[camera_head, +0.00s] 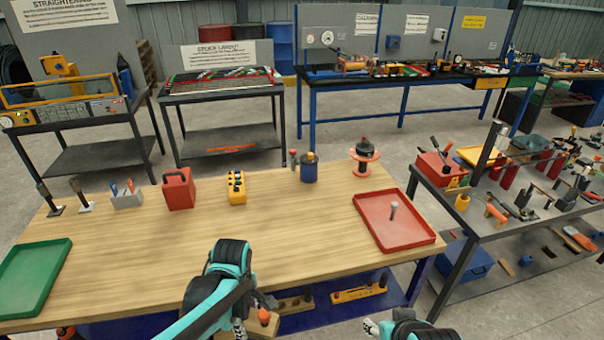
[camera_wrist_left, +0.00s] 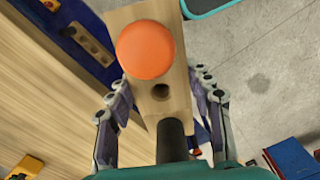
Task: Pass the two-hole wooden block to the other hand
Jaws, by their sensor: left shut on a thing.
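The wooden block (camera_wrist_left: 150,50) is a pale bar held between the fingers of my left gripper (camera_wrist_left: 165,112) in the left wrist view. An orange ball-shaped knob covers part of its top. One dark hole shows below the knob, and a dark cylinder stands nearer the palm, covering that end. In the head view, my left gripper (camera_head: 250,325) is low at the front of the table, with the block (camera_head: 264,328) partly hidden by the arm and frame edge. My right gripper (camera_head: 372,327) is at the bottom edge, mostly cut off, apart from the block.
The wooden table (camera_head: 300,235) holds a green tray (camera_head: 62,243), a red tray (camera_head: 428,241), a red can (camera_head: 179,190) and a yellow block (camera_head: 237,188). Wooden pieces (camera_head: 294,303) lie on the blue shelf below. A metal cart (camera_head: 470,222) stands right.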

